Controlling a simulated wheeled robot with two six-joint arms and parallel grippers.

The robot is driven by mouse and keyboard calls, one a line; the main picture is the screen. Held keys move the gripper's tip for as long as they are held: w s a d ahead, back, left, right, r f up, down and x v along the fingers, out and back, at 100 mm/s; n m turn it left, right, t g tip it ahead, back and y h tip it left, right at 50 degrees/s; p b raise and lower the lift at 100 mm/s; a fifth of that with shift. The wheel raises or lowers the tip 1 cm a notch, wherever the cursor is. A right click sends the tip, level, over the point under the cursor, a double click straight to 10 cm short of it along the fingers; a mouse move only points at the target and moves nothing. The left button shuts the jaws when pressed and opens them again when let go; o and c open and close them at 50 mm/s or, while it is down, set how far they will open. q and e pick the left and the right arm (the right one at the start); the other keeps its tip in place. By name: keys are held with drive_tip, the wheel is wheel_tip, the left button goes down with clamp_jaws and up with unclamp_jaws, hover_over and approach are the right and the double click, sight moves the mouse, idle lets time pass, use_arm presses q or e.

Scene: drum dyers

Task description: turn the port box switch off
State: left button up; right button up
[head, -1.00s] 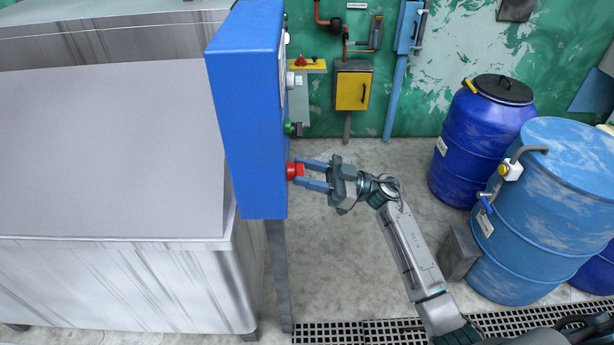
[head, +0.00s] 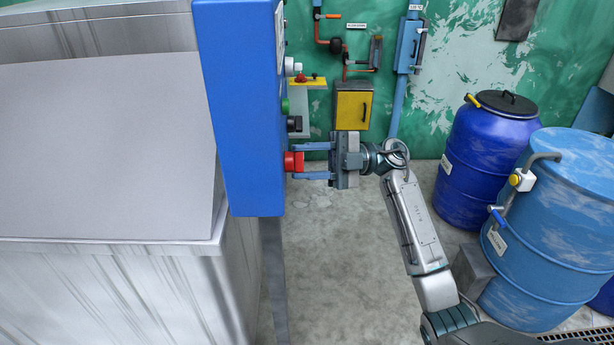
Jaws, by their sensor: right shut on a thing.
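A tall blue control box (head: 238,110) stands on a post left of centre and is seen from its edge. On its right-hand face are a red knob (head: 292,161), a black knob (head: 295,124), a green button (head: 285,105) and a white knob (head: 292,67). My right gripper (head: 301,161) reaches in from the right, level, its two blue fingers shut on the red knob, one above and one below in the picture. The face's labels and the knob's setting cannot be read from this angle. My left gripper is not in view.
A large steel vat (head: 100,150) fills the left. A yellow box (head: 353,107) and a blue wall box (head: 409,45) hang on the green wall behind. A dark blue drum (head: 485,155) and a lighter blue drum (head: 560,225) stand right. Floor between is clear.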

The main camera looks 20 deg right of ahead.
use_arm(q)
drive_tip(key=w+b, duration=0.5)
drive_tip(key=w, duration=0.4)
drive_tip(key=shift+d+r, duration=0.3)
use_arm(e)
drive_tip(key=shift+r+n+h, duration=0.1)
drive_tip(key=shift+n+h, duration=0.5)
drive_tip(key=shift+n, duration=0.95)
drive_tip(key=shift+n+h, duration=0.6)
drive_tip(key=shift+n, duration=0.95)
drive_tip(key=shift+g, duration=0.4)
drive_tip(key=o, duration=1)
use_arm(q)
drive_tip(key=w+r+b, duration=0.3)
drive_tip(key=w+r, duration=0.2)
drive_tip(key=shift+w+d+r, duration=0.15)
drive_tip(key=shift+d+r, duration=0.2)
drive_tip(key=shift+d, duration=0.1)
use_arm(e)
drive_tip(key=d, duration=0.3)
drive_tip(key=w+d, duration=0.1)
drive_tip(key=d, duration=0.6)
drive_tip(key=shift+w+d, duration=0.15)
drive_tip(key=shift+d, duration=0.25)
